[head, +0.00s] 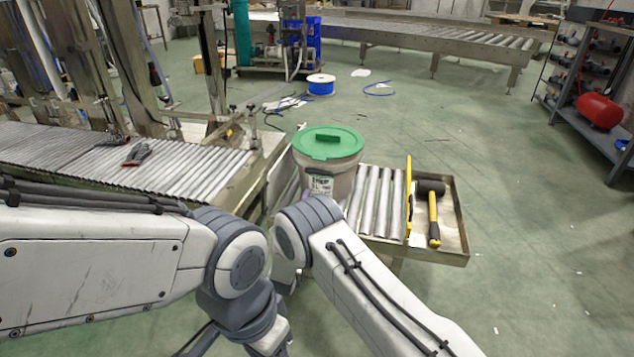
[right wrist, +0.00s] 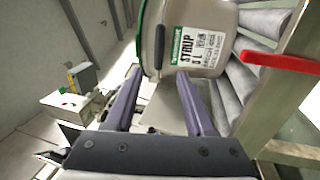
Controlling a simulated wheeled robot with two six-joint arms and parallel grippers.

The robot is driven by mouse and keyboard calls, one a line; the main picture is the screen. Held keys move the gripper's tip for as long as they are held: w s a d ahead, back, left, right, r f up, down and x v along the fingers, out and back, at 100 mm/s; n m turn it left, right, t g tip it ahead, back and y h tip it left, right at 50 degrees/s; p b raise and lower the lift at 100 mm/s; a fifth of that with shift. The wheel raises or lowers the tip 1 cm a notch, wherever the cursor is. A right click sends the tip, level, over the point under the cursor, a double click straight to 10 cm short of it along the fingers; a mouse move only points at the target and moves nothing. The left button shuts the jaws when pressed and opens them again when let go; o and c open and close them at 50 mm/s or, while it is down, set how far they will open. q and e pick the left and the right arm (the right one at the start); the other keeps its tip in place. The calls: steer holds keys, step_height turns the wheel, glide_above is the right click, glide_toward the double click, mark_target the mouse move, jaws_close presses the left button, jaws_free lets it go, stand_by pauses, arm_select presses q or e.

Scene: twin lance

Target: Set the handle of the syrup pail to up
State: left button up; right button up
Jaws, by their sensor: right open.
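The syrup pail (head: 342,181) is pale with a green lid (head: 328,142). It stands upright on the short roller stand. In the right wrist view the pail (right wrist: 222,18) fills the top middle, with its SYRUP label facing me. A dark handle grip (right wrist: 159,46) lies against the pail's side; the rest of the handle is hard to make out. My right gripper (right wrist: 159,74) is open, its two purple fingers pointing at the pail with the grip just ahead of the gap. In the head view my own arm mostly hides it. My left gripper is out of view.
A yellow-handled mallet (head: 434,215) and a yellow level (head: 409,190) lie to the right on the stand (head: 452,257). A roller conveyor (head: 195,165) is close on the left. In the right wrist view a red bar (right wrist: 282,63) reaches in from the right.

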mark_target(318, 174)
steer(key=b+x, duration=0.1)
steer(key=x, duration=0.2)
steer(key=b+x, duration=0.2)
steer(key=x, duration=0.2)
steer(key=b+x, duration=0.1)
steer(key=x, duration=0.2)
steer(key=shift+d+r, duration=0.1)
steer(key=shift+d, duration=0.25)
jaws_close()
steer(key=shift+a, duration=0.1)
stand_by(0.9)
